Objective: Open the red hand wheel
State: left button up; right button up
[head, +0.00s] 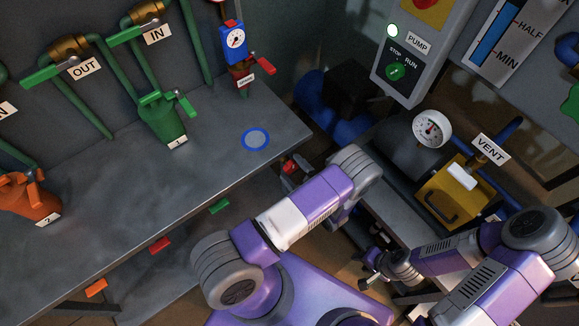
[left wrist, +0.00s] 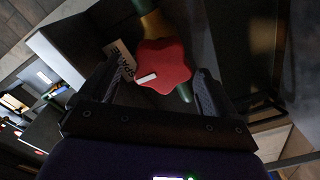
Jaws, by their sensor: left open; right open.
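The red hand wheel (left wrist: 170,69) has a lobed rim and a white mark, and fills the upper middle of the left wrist view. A small red patch in the head view (head: 290,167), just beyond the bench edge, looks like the same wheel, mostly hidden. My left gripper (left wrist: 158,82) is open, its two dark fingers on either side of the wheel. I cannot tell whether they touch it. In the head view, my left gripper (head: 291,178) is partly hidden by my arm. My right gripper (head: 369,270) is open and empty, low beside the vent bench.
A green pipe with a brass fitting (left wrist: 156,24) runs behind the wheel, beside a partly hidden white label (left wrist: 121,58). A pump panel (head: 412,50) and yellow vent box (head: 455,193) stand right.

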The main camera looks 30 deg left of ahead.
pick_arm(q)
jog(key=shift+x, duration=1.1)
jog(key=shift+c, duration=0.3)
jog(key=c, duration=0.9)
